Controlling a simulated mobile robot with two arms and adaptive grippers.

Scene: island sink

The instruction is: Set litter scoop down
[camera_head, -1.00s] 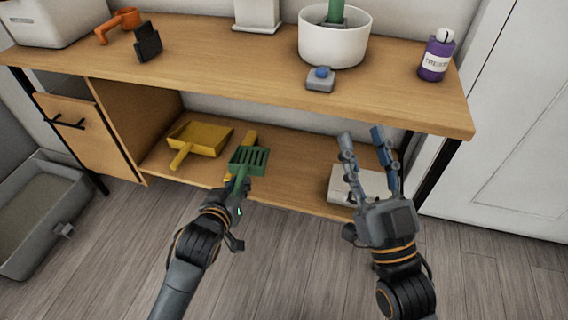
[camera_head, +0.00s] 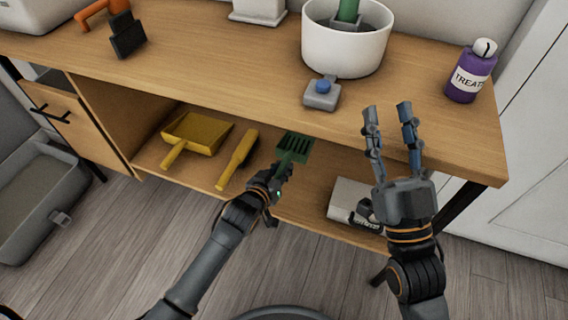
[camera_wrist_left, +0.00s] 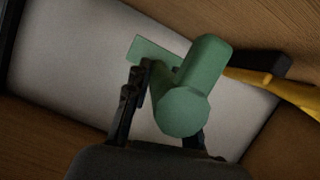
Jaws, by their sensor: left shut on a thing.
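A green slotted litter scoop (camera_head: 293,148) is held by my left gripper (camera_head: 277,178), which is shut on its handle. In the head view the scoop head is at the lower shelf's opening, right of the yellow brush; whether it touches the shelf I cannot tell. In the left wrist view the scoop's green handle (camera_wrist_left: 190,90) stands between the fingers. My right gripper (camera_head: 390,112) is open and empty, with its fingers spread in front of the tabletop's front edge.
The lower shelf (camera_head: 205,179) holds a yellow dustpan (camera_head: 198,134), a yellow brush (camera_head: 238,160) and a white box (camera_head: 350,200) at right. The tabletop (camera_head: 225,60) overhangs it, with a white pot (camera_head: 346,45) and purple treats bottle (camera_head: 470,75). A grey litter tray (camera_head: 40,215) is at left.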

